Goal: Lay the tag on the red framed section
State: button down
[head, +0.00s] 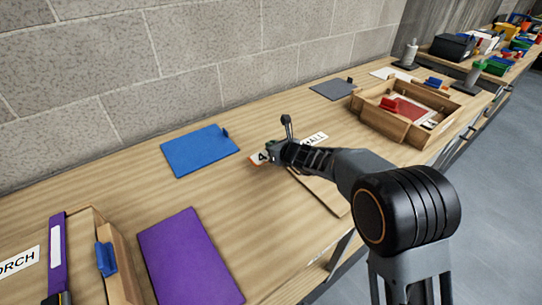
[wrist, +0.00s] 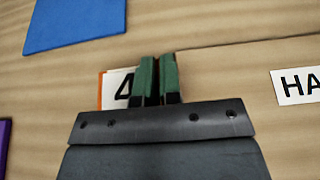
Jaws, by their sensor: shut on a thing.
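The tag (wrist: 115,88) is a white card with a black 4 and an orange left edge. It also shows in the head view (head: 259,158), at the end of my arm. My gripper (wrist: 158,62) has green fingers nearly together in the wrist view and is shut on the tag, partly covering it. In the head view my gripper (head: 274,150) is low over the wooden table. I cannot tell whether that panel is the red framed section.
A blue panel (head: 200,150) lies left of my gripper, and a purple panel (head: 188,258) nearer. A HALL sign (head: 316,138) lies just right of my gripper. A grey panel (head: 332,89) and the wooden tray (head: 378,122) are farther back. Bare table (head: 110,185) shows at left.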

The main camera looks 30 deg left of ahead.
jog(key=shift+s+a+f, duration=0.1)
jog(key=shift+a+f, duration=0.05)
jog(key=shift+f, duration=0.8)
jog(key=shift+a+f, duration=0.15)
jog(key=shift+f, duration=0.75)
jog(key=shift+f+b, duration=0.2)
jog(key=shift+b, duration=0.25)
jog(key=c, duration=1.6)
grip_release()
jog(key=shift+r, duration=0.1)
jog(key=shift+r+p, duration=0.25)
jog(key=shift+p, duration=0.15)
jog(key=shift+s+d, duration=0.15)
jog(key=shift+d, duration=0.25)
jog(key=b+v, duration=0.1)
jog(key=v, duration=1)
jog(key=shift+s+r, duration=0.1)
jog(key=shift+r, duration=0.05)
